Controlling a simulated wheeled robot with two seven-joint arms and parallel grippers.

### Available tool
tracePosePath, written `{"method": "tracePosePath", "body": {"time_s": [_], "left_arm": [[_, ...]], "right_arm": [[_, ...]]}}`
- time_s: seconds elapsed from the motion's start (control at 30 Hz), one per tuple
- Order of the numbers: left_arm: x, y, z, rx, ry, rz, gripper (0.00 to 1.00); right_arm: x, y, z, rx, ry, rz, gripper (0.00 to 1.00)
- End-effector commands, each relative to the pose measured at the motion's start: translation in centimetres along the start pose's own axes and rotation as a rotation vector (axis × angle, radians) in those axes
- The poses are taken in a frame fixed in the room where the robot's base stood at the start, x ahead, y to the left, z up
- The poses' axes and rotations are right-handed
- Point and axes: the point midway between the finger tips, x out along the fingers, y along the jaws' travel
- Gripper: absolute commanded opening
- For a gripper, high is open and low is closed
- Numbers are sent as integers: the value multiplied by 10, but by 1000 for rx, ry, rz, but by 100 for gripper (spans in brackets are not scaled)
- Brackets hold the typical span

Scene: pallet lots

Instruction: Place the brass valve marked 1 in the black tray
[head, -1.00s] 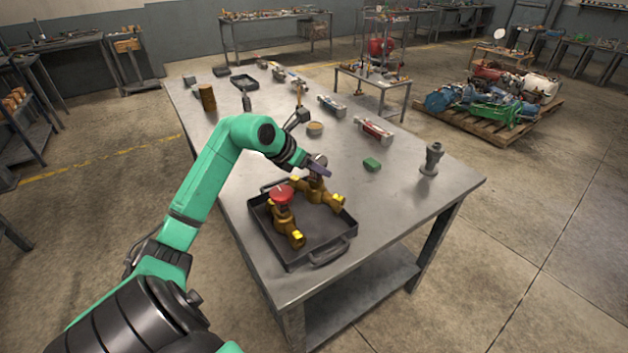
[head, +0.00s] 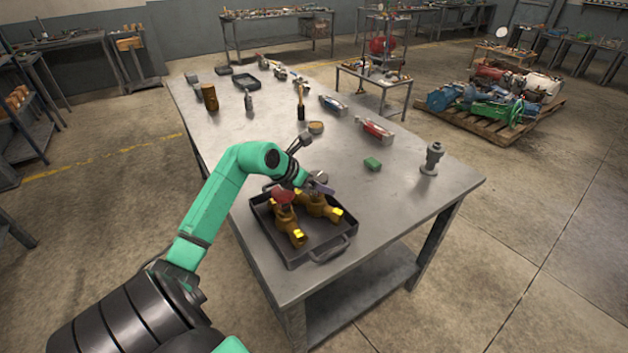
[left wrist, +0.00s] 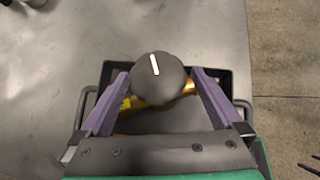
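The black tray (head: 272,242) lies at the near end of the metal table. A brass valve (head: 320,207) with a dark round knob sits in its far right part; the knob (left wrist: 158,82) bears a white mark like a 1 in the left wrist view. A second brass valve (head: 287,224) with a red handle (head: 283,197) stands beside it in the tray. My left gripper (head: 318,184) is over the dark-knobbed valve. In the left wrist view its purple fingers (left wrist: 160,74) stand on both sides of the knob, with small gaps.
A green block (head: 372,164), a grey fitting (head: 432,158), a red-and-silver part (head: 374,131) and a round tan-topped item (head: 315,127) lie beyond the tray. The table's middle is mostly clear.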

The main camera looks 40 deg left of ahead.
Motion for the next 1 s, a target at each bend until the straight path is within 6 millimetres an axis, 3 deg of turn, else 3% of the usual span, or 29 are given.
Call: {"method": "tracePosePath", "body": {"time_s": [0.17, 0.6, 1.0], "left_arm": [[-15, 2, 0, 2, -1, 4, 100], [-113, 0, 0, 1, -1, 2, 100], [-121, 0, 1, 0, 0, 0, 100]], "right_arm": [[4, 2, 0, -2, 0, 3, 100], [28, 3, 3, -2, -1, 5, 100], [28, 3, 3, -2, -1, 5, 100]]}}
